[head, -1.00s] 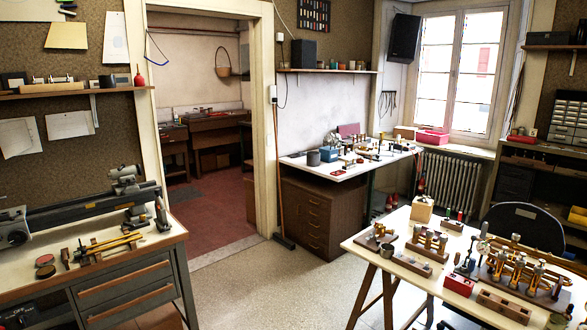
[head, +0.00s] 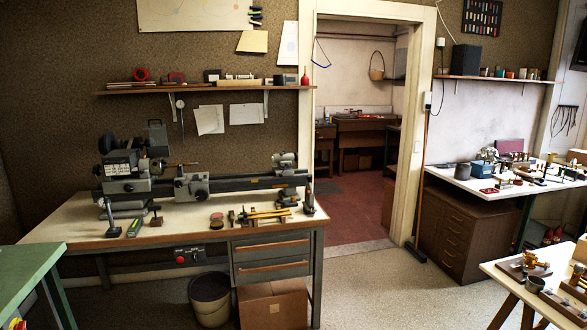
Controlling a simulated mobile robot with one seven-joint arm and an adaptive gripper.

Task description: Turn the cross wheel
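A grey metal lathe (head: 240,183) stands on the bench at the left, with its headstock (head: 128,172) at the left end and its tailstock (head: 285,165) at the right end. A carriage (head: 191,187) sits on the bed between them. Small knobs and handles show on the lathe, but at this size I cannot tell which one is the cross wheel. My gripper is not in view.
The lathe bench (head: 160,230) has drawers (head: 270,257), with a bin (head: 210,298) and a cardboard box (head: 272,304) below. A green table (head: 30,268) is at the left edge and a pale worktable (head: 520,275) at the right. Open floor (head: 400,290) lies between.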

